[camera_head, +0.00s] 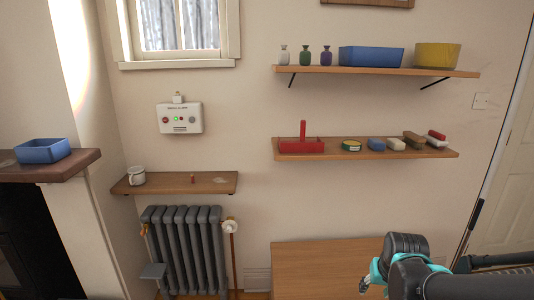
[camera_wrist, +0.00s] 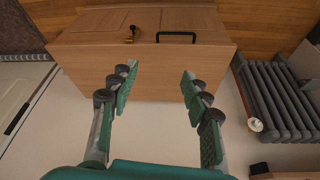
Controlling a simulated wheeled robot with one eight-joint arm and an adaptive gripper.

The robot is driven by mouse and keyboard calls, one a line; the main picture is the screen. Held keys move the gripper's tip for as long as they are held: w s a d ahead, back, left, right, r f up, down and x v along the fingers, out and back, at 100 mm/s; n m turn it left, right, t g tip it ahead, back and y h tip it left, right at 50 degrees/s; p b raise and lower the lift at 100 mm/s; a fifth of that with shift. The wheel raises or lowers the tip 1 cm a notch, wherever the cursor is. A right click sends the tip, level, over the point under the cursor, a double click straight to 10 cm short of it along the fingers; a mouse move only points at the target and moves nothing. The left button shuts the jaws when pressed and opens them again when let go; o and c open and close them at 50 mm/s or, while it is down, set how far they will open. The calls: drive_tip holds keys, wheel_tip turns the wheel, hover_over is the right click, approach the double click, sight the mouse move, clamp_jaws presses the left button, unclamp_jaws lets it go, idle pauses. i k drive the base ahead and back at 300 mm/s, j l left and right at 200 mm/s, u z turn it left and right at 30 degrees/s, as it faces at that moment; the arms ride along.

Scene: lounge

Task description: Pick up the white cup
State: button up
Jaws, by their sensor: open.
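The white cup (camera_head: 137,175) stands upright at the left end of the small wooden shelf (camera_head: 210,187) above the radiator in the head view. The cup does not show in the wrist view. My gripper (camera_wrist: 158,82) is open, its two green-padded fingers spread wide with nothing between them. In the head view my arm is at the lower right, far to the right of the cup and lower in the picture. There my gripper is mostly hidden by the arm.
A grey radiator (camera_head: 187,245) stands under the cup's shelf; it also shows in the wrist view (camera_wrist: 275,95). A wooden cabinet (camera_head: 315,262) lies near my arm. Two wall shelves at right hold a blue box (camera_head: 371,57), yellow bowl (camera_head: 437,55) and red caddy (camera_head: 301,146). A small red item (camera_head: 193,179) shares the cup's shelf.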

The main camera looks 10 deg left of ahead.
sight(136, 175)
drive_tip(key=u, duration=1.65)
